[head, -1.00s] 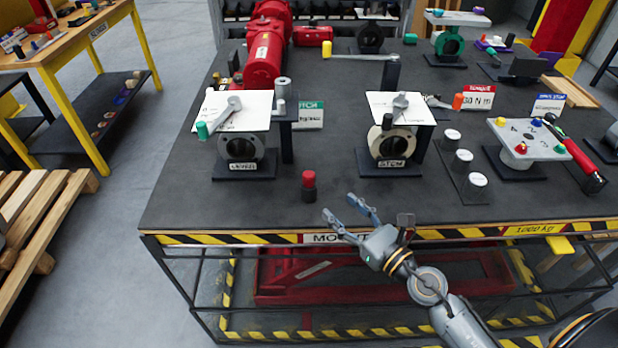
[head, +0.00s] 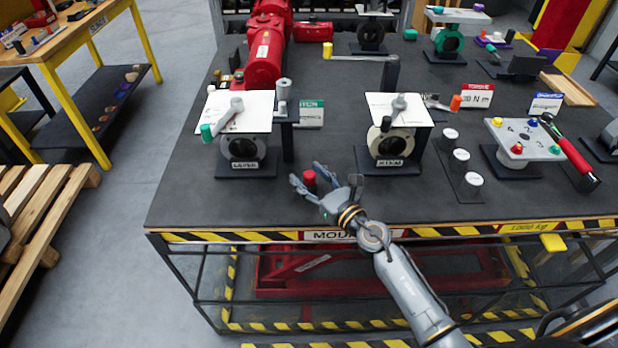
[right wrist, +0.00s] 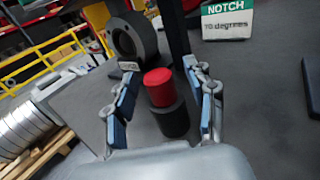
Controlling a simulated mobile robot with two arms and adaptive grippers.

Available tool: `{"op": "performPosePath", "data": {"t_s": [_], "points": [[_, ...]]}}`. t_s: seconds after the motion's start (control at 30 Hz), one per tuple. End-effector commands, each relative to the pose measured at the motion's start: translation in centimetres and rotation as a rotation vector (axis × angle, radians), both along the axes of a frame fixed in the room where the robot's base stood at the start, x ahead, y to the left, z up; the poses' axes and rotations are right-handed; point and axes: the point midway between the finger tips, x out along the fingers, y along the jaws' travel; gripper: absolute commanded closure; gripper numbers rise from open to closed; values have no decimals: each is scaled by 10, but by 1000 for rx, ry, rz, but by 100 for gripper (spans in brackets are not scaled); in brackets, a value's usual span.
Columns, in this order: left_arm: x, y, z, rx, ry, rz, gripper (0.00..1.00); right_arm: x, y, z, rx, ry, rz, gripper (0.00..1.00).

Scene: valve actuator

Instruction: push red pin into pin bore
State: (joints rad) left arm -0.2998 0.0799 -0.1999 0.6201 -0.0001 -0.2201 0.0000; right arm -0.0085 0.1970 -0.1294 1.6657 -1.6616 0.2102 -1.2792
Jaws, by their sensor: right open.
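The red pin (head: 309,177) stands upright near the front edge of the dark bench top, and my right gripper partly hides it. In the right wrist view the red pin (right wrist: 159,81) shows its red top above a dark cylindrical base (right wrist: 170,117). My right gripper (head: 306,178) is open, with one finger on each side of the pin. In the right wrist view the open right gripper (right wrist: 162,97) shows gaps between its blue-padded fingers and the pin. I cannot make out a pin bore for certain. My left gripper is not in view.
A lever valve (head: 240,148) stands behind and left of the pin, and a stem valve (head: 392,148) behind and right. A NOTCH sign (right wrist: 229,20) stands beyond the pin. The bench's striped front edge (head: 260,237) is close below. Bare bench top lies left of the pin.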

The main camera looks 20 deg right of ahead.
Motion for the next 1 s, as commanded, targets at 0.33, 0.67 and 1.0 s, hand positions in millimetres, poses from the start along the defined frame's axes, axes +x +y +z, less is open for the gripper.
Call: {"op": "performPosePath", "data": {"t_s": [0.33, 0.67, 1.0], "points": [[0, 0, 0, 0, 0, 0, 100, 0, 0, 0, 0, 0, 0, 84], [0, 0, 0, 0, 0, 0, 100, 0, 0, 1, 0, -1, 0, 100], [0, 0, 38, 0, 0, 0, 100, 0, 0, 46, 0, -3, 1, 100]]}}
